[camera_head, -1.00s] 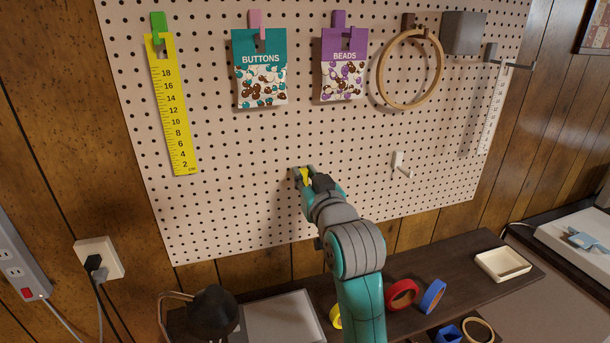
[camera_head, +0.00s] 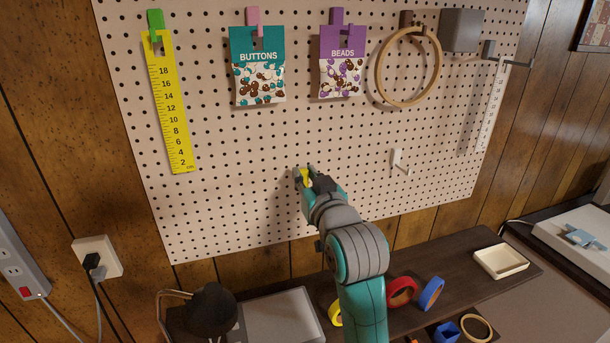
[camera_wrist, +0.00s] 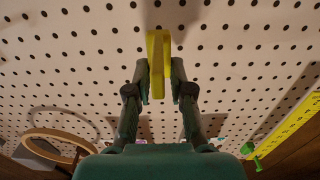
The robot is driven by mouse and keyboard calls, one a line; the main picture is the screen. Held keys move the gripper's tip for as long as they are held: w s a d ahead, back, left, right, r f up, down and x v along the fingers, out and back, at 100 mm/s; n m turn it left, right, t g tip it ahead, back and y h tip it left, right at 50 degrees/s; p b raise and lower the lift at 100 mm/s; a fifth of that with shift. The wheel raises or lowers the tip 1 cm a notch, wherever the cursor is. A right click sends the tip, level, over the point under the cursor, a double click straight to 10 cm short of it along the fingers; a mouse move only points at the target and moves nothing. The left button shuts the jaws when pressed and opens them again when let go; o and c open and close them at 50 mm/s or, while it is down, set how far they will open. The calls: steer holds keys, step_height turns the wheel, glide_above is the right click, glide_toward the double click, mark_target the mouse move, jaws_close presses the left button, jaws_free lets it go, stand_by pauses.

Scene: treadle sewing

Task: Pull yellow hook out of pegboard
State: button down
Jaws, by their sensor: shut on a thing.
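The yellow hook (camera_head: 306,175) is on the lower middle of the white pegboard (camera_head: 250,205). It also shows in the wrist view (camera_wrist: 157,62), between the two fingers. My gripper (camera_head: 307,180) is shut on the yellow hook, with a finger on either side of it; in the wrist view my gripper (camera_wrist: 159,76) points at the board. The hook's far end lies against or very close to the board; I cannot tell whether its peg is still in a hole.
A yellow ruler (camera_head: 171,105), a buttons packet (camera_head: 258,65), a beads packet (camera_head: 342,62) and a wooden hoop (camera_head: 381,88) hang higher up. A white hook (camera_head: 398,160) is to the right. A shelf (camera_head: 465,283) with tape rolls and a cream tray (camera_head: 501,262) lies below.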

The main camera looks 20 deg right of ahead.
mark_target(305, 174)
steer(key=shift+s, duration=2.1)
